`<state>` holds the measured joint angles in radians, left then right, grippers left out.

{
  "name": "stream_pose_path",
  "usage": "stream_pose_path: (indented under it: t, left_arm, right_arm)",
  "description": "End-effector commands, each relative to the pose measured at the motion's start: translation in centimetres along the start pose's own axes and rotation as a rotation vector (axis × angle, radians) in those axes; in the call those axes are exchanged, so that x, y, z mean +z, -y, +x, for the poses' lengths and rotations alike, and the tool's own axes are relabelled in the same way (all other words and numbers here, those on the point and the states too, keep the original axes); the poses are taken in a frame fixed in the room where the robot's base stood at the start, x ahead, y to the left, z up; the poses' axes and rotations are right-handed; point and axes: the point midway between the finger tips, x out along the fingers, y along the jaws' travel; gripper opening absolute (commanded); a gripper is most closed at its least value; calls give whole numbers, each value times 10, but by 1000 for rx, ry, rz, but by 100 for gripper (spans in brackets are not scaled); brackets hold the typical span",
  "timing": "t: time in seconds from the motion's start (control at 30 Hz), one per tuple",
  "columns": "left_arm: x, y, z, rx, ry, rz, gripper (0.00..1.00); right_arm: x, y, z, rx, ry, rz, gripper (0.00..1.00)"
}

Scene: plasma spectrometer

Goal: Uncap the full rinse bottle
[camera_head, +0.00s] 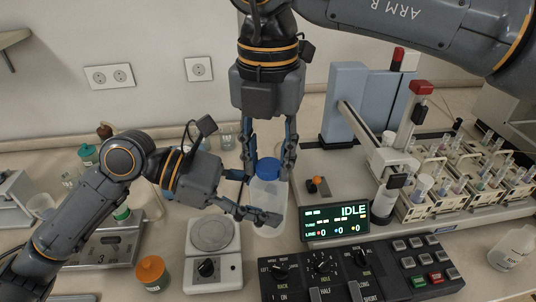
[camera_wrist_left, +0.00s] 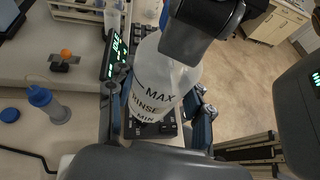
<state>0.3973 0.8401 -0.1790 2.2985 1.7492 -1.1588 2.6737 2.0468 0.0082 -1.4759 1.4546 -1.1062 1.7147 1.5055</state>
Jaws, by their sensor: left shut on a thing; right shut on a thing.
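The rinse bottle (camera_head: 270,198) is a translucent white bottle with a blue cap (camera_head: 267,167). It stands between both grippers in the head view. My left gripper (camera_head: 261,197) is shut around its body from the left. My right gripper (camera_head: 269,174) points down from above and is shut on the blue cap, one finger on each side. In the left wrist view the bottle (camera_wrist_left: 160,85) shows MAX, RINSE and MIN marks. There my right gripper (camera_wrist_left: 195,35) covers the bottle's top, so I cannot tell whether the cap is loose.
A control panel (camera_head: 360,270) and an IDLE display (camera_head: 335,222) lie close to the right. A small plate device (camera_head: 212,250) stands in front left.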

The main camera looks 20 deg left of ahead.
Motion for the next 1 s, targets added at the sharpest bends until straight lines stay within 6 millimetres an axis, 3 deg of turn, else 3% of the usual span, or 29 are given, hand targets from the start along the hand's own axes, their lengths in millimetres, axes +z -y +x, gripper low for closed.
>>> stream_pose_path:
  t: [1.0]
  left_arm:
    - [2, 5, 2, -13, 4, 6, 0]
  right_arm:
    - [4, 0, -2, 5, 13, -2387, 0]
